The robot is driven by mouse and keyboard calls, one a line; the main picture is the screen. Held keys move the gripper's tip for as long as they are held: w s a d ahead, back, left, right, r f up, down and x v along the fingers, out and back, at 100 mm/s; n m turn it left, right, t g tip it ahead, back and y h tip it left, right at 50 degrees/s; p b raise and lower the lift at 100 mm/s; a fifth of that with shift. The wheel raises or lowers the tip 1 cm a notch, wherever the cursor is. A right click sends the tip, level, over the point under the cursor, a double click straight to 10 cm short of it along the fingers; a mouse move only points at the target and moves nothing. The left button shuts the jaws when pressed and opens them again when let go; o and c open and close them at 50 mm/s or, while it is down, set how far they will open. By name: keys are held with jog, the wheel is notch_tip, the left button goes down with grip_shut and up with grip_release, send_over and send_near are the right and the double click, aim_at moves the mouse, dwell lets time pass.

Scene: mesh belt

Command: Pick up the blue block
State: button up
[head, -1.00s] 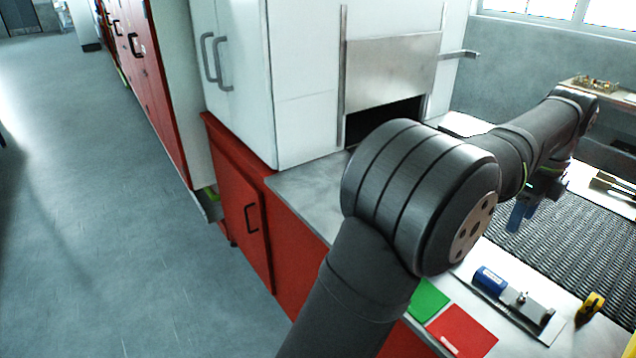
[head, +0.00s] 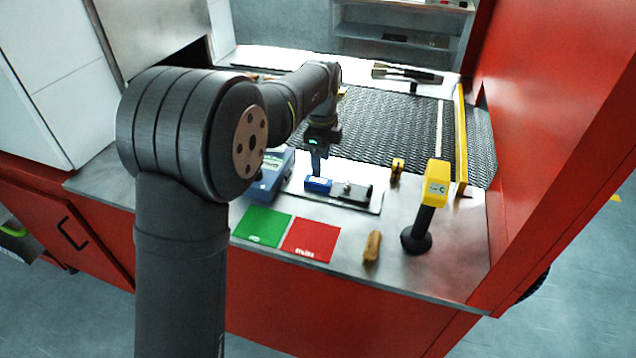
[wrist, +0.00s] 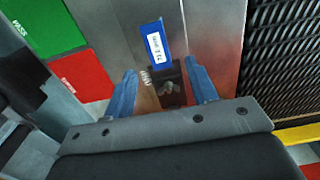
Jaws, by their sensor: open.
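The blue block (head: 318,184) has a white label on its side. It lies at the left end of a metal plate with a dark fixture (head: 352,192) beside it. In the wrist view the blue block (wrist: 157,46) is ahead of the fingertips, near the middle. My gripper (head: 317,165) is open and empty, its blue fingers pointing down close to the block. In the wrist view my gripper (wrist: 160,76) has its fingers spread either side of the dark fixture (wrist: 169,88), with the block just beyond them. The exact height above the block is hard to tell.
A green card (head: 262,225) and a red card (head: 311,239) lie at the front. A blue-grey device (head: 268,176) stands left of the block. A yellow-headed post (head: 425,205), a tan piece (head: 372,246) and a small yellow part (head: 397,169) are to the right. The mesh belt (head: 395,122) runs behind.

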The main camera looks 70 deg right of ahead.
aim_at(318, 180)
jog(key=shift+w+a+f, duration=0.1)
jog(key=shift+w+f, duration=0.05)
jog(key=shift+f, duration=1.35)
jog(key=shift+w+f, duration=0.15)
jog(key=shift+f, duration=1.3)
grip_shut()
